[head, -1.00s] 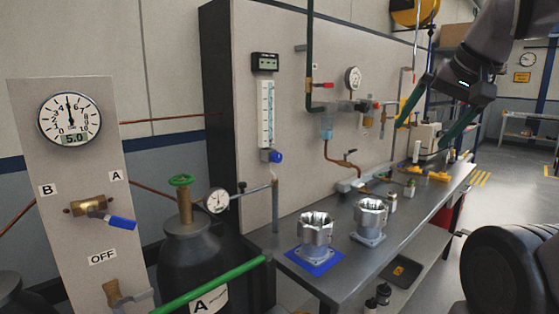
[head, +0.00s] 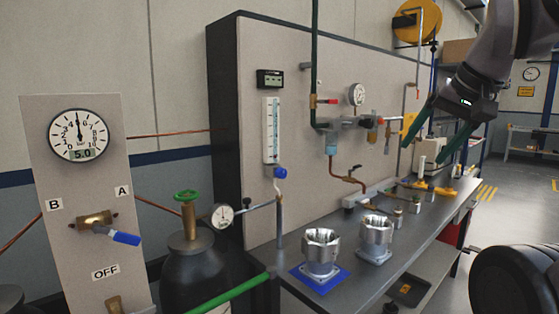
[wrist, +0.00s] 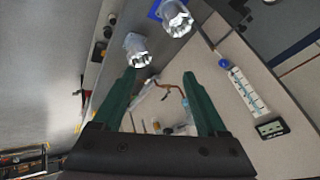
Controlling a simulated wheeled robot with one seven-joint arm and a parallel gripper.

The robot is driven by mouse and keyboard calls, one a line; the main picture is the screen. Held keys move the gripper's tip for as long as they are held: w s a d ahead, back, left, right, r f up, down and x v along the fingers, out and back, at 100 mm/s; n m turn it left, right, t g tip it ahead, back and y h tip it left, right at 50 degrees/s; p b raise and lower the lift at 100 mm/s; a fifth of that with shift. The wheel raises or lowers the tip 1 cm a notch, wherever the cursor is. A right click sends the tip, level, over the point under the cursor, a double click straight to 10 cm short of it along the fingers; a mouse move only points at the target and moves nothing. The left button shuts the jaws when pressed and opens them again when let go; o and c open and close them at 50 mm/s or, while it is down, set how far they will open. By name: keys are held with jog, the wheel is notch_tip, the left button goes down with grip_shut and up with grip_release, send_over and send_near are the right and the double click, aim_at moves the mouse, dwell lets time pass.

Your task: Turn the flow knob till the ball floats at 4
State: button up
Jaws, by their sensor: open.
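The flowmeter tube (head: 271,130) is a clear upright scale on the beige panel, below a small dark display (head: 270,79). The blue flow knob (head: 280,172) sits at its lower end. The ball and its height on the scale are too small to make out. In the wrist view the flowmeter tube (wrist: 248,92) lies tilted at the right, with the blue knob (wrist: 225,63) at its upper end. My gripper (head: 424,160) is open and empty, with green fingers, at the right of the head view, well apart from the knob. The fingers also show in the wrist view (wrist: 160,85).
Two machined housings (head: 320,248) (head: 375,240) stand on the grey bench, the left one on a blue mat (head: 300,279). Copper pipe and valves (head: 350,178) stick out from the panel. A gas cylinder (head: 190,265) and a gauge board (head: 75,180) stand at the left.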

aim_at(284, 174)
jog(key=w+a+f+m+g+y, duration=0.1)
jog(key=w+a+m+g+y, duration=0.1)
jog(key=w+a+y, duration=0.35)
jog(key=w+a+f+m+g+y, duration=0.1)
jog(key=w+a+f+m+y, duration=0.15)
jog(key=a, duration=0.65)
jog(key=w+a+f+m+g+y, duration=0.1)
jog(key=w+a+m+g+y, duration=0.2)
jog(key=a, duration=0.4)
jog(key=w+f+m+t, duration=0.6)
jog(key=w, duration=0.3)
jog(key=w+f+m+t, duration=0.6)
jog(key=w+f, duration=0.1)
jog(key=w, duration=0.2)
jog(key=shift+h, duration=0.3)
jog(key=x, duration=1)
jog(key=shift+w+a, duration=0.15)
jog(key=shift+w, duration=0.25)
jog(key=shift+c, duration=0.3)
grip_shut()
